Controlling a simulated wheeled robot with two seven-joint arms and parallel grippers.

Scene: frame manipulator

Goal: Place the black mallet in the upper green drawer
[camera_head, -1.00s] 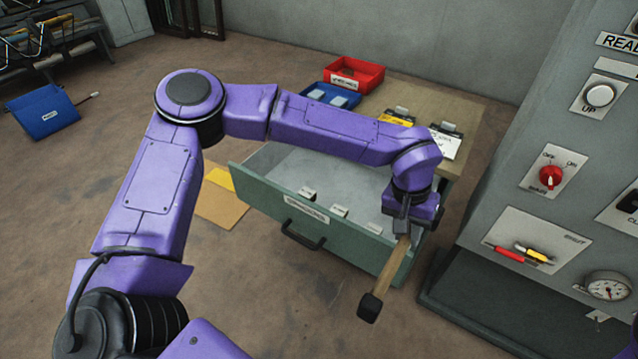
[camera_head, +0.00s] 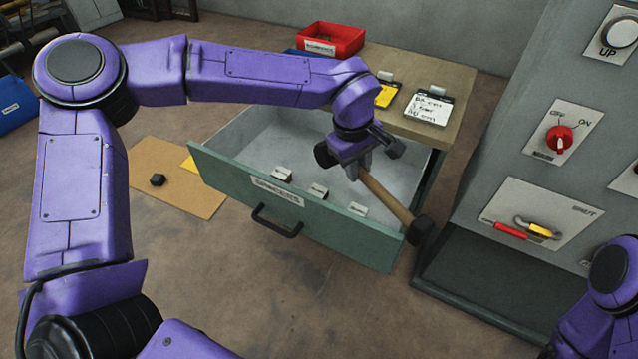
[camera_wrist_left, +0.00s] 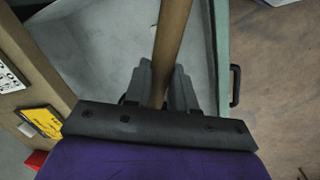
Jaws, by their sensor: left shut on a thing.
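The black mallet (camera_head: 388,198) has a wooden handle with a black block at its lower right end. My left gripper (camera_head: 357,172) is shut on the handle above the open green drawer (camera_head: 230,178). The black end hangs past the drawer's front right corner. A dark piece shows left of the gripper; I cannot tell if it belongs to the mallet. The left wrist view shows the handle (camera_wrist_left: 172,35) between the fingers (camera_wrist_left: 158,88), with the grey drawer floor (camera_wrist_left: 95,50) below. My right arm shows at the lower right; its gripper is out of view.
Small white-topped blocks (camera_head: 318,192) line the inside of the drawer front. A red bin (camera_head: 332,40) and labelled cards (camera_head: 428,107) lie on the wooden top. A grey control panel (camera_head: 500,150) stands close on the right. A brown sheet (camera_head: 165,190) lies on the floor.

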